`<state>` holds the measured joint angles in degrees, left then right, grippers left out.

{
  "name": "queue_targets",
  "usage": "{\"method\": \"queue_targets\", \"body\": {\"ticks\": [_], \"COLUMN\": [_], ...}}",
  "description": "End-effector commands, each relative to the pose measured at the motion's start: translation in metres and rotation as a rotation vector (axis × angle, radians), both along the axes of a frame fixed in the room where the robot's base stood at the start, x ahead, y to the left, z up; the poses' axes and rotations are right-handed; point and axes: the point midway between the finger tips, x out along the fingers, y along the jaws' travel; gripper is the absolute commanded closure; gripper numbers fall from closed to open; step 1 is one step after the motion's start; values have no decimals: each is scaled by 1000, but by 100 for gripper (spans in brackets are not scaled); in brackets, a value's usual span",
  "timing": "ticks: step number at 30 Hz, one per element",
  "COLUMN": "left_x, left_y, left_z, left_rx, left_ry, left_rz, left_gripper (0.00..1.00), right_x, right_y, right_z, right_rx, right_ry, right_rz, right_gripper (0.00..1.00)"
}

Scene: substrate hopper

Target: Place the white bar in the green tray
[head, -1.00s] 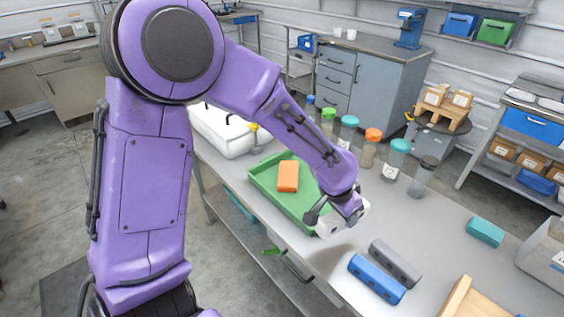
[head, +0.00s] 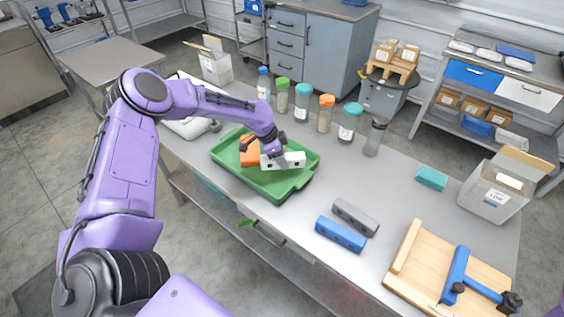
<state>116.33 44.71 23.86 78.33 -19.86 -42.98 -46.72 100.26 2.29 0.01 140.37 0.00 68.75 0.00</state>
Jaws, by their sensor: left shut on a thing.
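The white bar (head: 290,161) has dark holes along its side. My left gripper (head: 277,156) is shut on the white bar and holds it over the green tray (head: 274,188). I cannot tell whether the bar touches the tray floor. My right gripper is not in view.
A blue bar (head: 340,234) and a grey bar (head: 355,217) lie right of the tray. Several capped bottles (head: 302,104) stand behind it. A teal block (head: 431,178), an open box (head: 495,190) and a wooden board (head: 440,270) are further right.

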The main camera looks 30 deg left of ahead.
Motion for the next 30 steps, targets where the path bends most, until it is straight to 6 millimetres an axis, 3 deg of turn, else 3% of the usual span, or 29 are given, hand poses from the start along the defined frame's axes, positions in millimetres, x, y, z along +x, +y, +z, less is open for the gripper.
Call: {"method": "queue_targets", "body": {"ticks": [5,11,22,23,25,30], "left_x": [8,9,9,9,9,9], "left_y": [4,5,5,5,5,5], "left_z": [-12,-41,-48,-47,-46,-46], "left_rx": [0,0,0,-1,-1,-1], "left_ry": [2,0,-1,-1,-1,-1], "left_rz": [1,1,0,0,0,0], "left_gripper": [93,93,93,54,32,32], "right_x": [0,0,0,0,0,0], "right_y": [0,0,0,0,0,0], "right_z": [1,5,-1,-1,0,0], "right_rx": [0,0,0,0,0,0], "right_ry": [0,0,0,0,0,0], "right_rz": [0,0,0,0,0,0], "right_gripper": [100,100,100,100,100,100]}}
